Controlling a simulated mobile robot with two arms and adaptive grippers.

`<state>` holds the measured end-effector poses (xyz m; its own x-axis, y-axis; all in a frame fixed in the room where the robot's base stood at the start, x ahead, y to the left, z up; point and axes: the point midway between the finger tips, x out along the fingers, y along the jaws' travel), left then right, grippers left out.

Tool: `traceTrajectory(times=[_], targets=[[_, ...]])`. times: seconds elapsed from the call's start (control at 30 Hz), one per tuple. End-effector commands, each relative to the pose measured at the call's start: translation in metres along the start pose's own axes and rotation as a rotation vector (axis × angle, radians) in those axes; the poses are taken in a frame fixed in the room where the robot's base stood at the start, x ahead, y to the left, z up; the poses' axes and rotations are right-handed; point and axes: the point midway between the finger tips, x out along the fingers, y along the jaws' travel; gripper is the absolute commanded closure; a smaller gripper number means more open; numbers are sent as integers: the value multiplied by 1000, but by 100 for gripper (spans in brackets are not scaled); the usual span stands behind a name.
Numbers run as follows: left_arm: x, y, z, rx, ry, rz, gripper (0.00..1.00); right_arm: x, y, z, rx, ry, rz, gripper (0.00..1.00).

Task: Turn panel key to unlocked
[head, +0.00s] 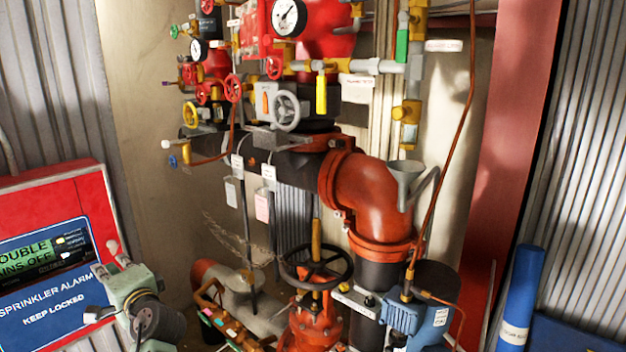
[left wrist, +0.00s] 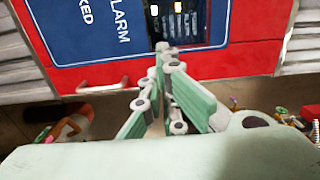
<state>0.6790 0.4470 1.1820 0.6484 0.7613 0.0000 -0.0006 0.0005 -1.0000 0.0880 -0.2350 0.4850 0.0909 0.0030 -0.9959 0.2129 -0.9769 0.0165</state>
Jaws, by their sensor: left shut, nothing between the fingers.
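The red sprinkler alarm panel (head: 88,200) with a blue face and lit green display stands at the left in the head view. Its red frame (left wrist: 210,62) crosses the upper left wrist view, turned sideways. My left gripper (head: 114,248) is shut and empty. Its fingertips (left wrist: 163,50) are at the panel's right edge, near the display. I cannot tell whether they touch it. A small pale handle (left wrist: 75,86) sticks out from the frame, apart from the fingers. I cannot make out a key; the fingers cover part of the panel. My right gripper is not in view.
Red and grey pipework with valves and gauges fills the middle. A black handwheel (head: 316,266) stands low, right of my left gripper. A blue cylinder (head: 517,290) stands at the right. Corrugated metal walls flank both sides.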

Motion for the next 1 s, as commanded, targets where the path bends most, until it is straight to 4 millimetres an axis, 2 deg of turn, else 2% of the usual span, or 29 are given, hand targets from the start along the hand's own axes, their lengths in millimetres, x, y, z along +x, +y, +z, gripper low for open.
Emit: traceTrajectory(times=[0.1, 0.3, 1.0], targets=[[14, 0, 0, 0, 0, -1, 100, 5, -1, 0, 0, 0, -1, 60], [26, 0, -1, 0, 1, 0, 100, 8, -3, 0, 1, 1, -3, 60], [29, 0, -2, 0, 0, 1, 100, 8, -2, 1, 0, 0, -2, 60]])
